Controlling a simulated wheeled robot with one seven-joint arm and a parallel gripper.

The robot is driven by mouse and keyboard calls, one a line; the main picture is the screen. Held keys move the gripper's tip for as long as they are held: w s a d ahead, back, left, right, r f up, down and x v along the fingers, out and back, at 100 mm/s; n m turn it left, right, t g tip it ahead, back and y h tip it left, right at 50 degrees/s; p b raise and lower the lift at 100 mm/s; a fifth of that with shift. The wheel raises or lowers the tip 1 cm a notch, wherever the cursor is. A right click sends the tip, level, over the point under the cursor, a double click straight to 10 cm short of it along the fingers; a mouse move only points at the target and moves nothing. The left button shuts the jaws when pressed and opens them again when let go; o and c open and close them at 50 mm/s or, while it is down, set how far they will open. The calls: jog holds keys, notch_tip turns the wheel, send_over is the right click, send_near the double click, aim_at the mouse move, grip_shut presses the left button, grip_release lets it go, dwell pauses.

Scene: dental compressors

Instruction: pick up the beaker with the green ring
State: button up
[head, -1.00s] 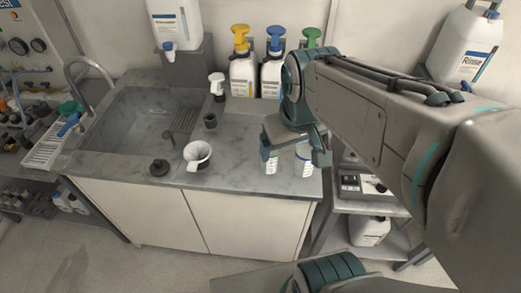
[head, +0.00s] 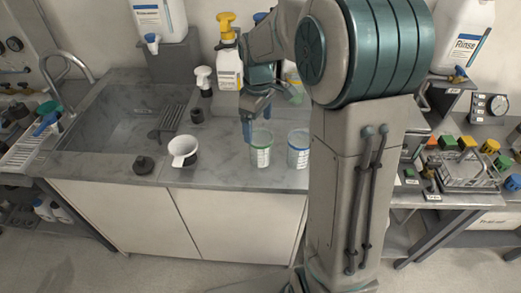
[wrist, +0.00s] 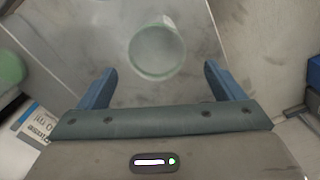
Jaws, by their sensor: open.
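The clear beaker with the green ring (head: 261,150) stands upright on the grey counter near its front edge. A similar beaker with a blue ring (head: 298,150) stands just to its right. My gripper (head: 256,118) is open and empty, at the upper left of the green-ringed beaker, with one finger close beside its rim. In the wrist view a beaker with a pale greenish rim (wrist: 157,51) lies ahead between the two blue fingers of my gripper (wrist: 160,69), and no finger appears to touch it.
A white cup (head: 183,150) and a dark round piece (head: 144,165) stand left on the counter, by the sink (head: 110,120). A yellow-topped bottle (head: 229,65) stands behind. A rack with coloured caps (head: 465,165) is on the right bench. My arm hides the middle right.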

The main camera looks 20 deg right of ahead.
aim_at(259, 146)
notch_tip(259, 146, down, 10)
jog(key=shift+w+d+r+p, duration=0.1)
jog(key=shift+p, duration=0.4)
jog(key=c, duration=1)
